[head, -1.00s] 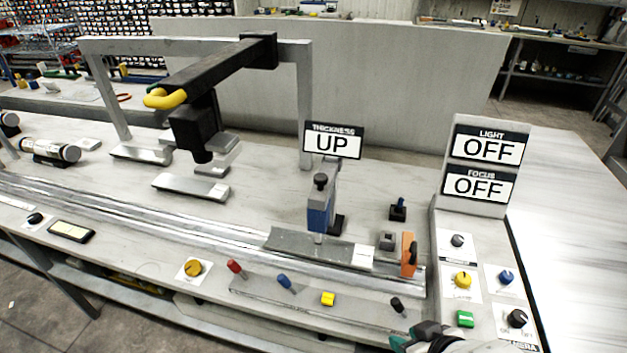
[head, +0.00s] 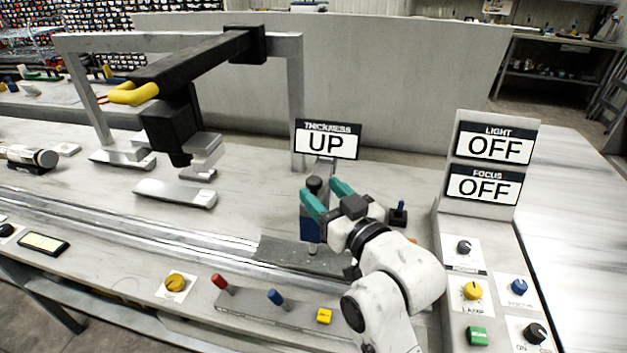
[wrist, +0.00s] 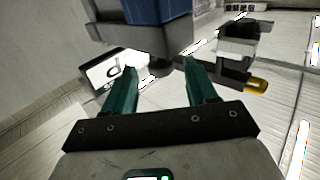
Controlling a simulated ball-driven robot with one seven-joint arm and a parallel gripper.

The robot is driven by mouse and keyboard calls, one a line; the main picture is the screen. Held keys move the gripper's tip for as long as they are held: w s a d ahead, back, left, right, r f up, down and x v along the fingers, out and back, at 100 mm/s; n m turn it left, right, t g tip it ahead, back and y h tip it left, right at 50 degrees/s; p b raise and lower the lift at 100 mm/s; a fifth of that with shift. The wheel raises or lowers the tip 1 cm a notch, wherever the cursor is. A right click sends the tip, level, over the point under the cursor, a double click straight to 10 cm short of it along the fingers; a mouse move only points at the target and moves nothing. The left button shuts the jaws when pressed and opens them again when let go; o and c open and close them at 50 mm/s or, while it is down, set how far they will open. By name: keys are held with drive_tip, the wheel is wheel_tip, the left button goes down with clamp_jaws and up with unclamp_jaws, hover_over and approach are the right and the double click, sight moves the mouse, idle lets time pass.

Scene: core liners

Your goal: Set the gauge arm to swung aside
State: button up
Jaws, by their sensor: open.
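The thickness gauge stands right of centre in the head view, with a dark knob (head: 314,184) on top and a blue body (head: 309,231) below. A sign (head: 327,141) behind it reads THICKNESS UP. My gripper (head: 327,194) is open, with teal fingers around or just in front of the gauge's upper part; contact cannot be told. My arm and fingers hide much of the gauge's right side. In the wrist view, a blue block (wrist: 158,10), seemingly the gauge body, is beyond the open fingers (wrist: 160,68).
A black overhead arm with a yellow handle (head: 134,93) hangs from a grey frame at left. A blue-topped lever (head: 399,215) stands right of the gauge. A control panel with knobs (head: 472,291) and two OFF signs (head: 494,143) is at right. Front knobs include a red one (head: 221,283).

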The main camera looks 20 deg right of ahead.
sight(314, 185)
drive_tip(key=shift+w+a, duration=0.2)
drive_tip(key=shift+w, duration=0.75)
drive_tip(key=shift+w+a, duration=0.15)
drive_tip(key=shift+w, duration=0.8)
drive_tip(key=shift+c, duration=0.2)
clamp_jaws()
